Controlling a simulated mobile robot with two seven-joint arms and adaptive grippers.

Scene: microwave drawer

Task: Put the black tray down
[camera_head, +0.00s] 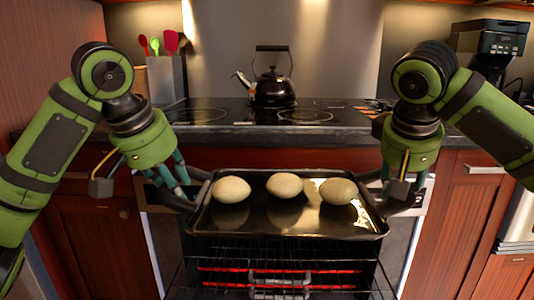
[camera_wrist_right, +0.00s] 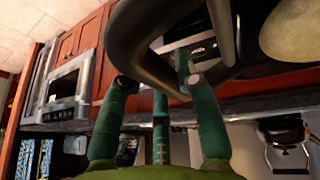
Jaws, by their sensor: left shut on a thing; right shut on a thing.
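The black tray (camera_head: 260,226) is held level in front of the stove, above the open oven. Three pale round buns, the left one (camera_head: 231,190), the middle one (camera_head: 285,185) and the right one (camera_head: 338,191), sit in a row on it. My left gripper (camera_head: 180,188) is shut on the tray's left handle. My right gripper (camera_head: 395,182) is shut on the right handle. In the right wrist view, its teal fingers (camera_wrist_right: 160,90) close around the dark looped handle (camera_wrist_right: 140,50). The exact finger contact is partly hidden.
Below the tray is the oven rack (camera_head: 280,288) with glowing red heating bars (camera_head: 225,270). A black kettle (camera_head: 271,88) stands on the cooktop (camera_head: 200,110) behind. A utensil holder (camera_head: 163,78) is at the back left, a coffee maker (camera_head: 490,42) at the back right.

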